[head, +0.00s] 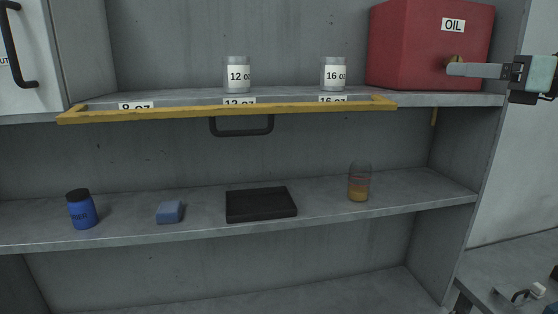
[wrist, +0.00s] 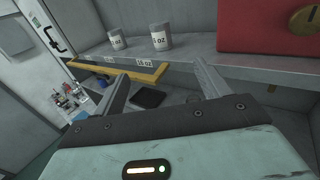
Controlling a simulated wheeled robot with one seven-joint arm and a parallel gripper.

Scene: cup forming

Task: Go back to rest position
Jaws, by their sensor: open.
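My gripper (head: 482,70) is at the far right in the head view, level with the upper shelf and in front of the red OIL box (head: 415,50). One finger overlaps the box's brass knob (head: 455,62) in that view; I cannot tell whether they touch. In the wrist view my gripper (wrist: 163,88) has its two fingers spread wide, with nothing between them. The red box (wrist: 262,25) and its knob (wrist: 306,19) are at the upper right there, outside the fingers.
A 12 oz cup (head: 237,75) and a 16 oz cup (head: 333,74) stand on the upper shelf behind a yellow rail (head: 230,111). Below are a blue jar (head: 82,211), blue sponge (head: 169,212), black tray (head: 261,205) and a clear cup with amber contents (head: 359,184).

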